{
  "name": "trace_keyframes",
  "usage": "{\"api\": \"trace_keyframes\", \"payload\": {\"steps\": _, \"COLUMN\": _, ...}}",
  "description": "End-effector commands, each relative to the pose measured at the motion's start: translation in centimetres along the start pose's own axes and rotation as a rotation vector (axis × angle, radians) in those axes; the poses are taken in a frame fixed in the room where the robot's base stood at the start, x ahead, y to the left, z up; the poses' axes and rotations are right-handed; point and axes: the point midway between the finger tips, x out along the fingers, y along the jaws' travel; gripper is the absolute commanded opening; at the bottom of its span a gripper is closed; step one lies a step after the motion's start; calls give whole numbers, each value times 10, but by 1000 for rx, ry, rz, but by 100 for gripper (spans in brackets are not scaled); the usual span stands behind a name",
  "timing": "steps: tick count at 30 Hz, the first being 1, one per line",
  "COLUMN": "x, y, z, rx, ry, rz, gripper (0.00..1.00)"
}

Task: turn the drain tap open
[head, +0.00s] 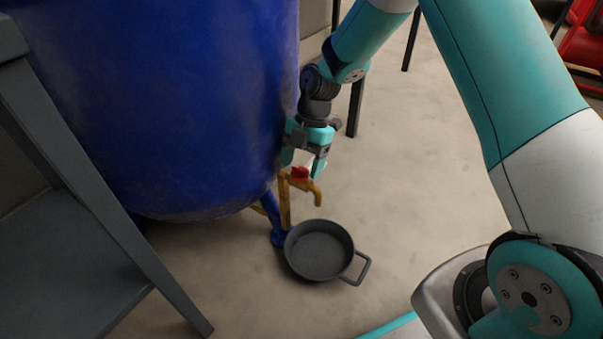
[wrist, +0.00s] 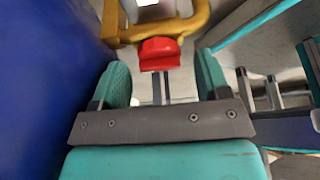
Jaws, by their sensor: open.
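The drain tap has a yellow body and spout (head: 307,187) and a red handle (head: 300,172), low on the side of the blue tank (head: 170,90). My gripper (head: 303,168) is just above the tap, pointing down. In the wrist view the red handle (wrist: 159,54) lies between the two teal fingers of my gripper (wrist: 162,78), near their tips. I see gaps on both sides, so the jaws are open and not closed on it. The yellow tap body (wrist: 190,20) shows beyond the handle.
A dark pan (head: 319,250) with a side handle stands on the floor below the tap. A grey table or shelf frame (head: 60,210) stands at the left. Blue and yellow legs (head: 277,222) stand under the tank. The floor (head: 420,200) to the right is clear.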

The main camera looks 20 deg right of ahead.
Motion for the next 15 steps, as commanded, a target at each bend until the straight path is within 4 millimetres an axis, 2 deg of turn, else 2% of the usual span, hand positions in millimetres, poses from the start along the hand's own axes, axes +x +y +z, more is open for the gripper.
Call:
{"api": "trace_keyframes", "payload": {"steps": 3, "x": 8, "y": 0, "z": 0, "rx": 0, "ry": 0, "rz": -1, "gripper": 69}}
{"api": "trace_keyframes", "payload": {"steps": 12, "x": 8, "y": 0, "z": 0, "rx": 0, "ry": 0, "rz": 0, "gripper": 69}}
{"api": "trace_keyframes", "payload": {"steps": 15, "x": 8, "y": 0, "z": 0, "rx": 1, "ry": 0, "rz": 0, "gripper": 46}}
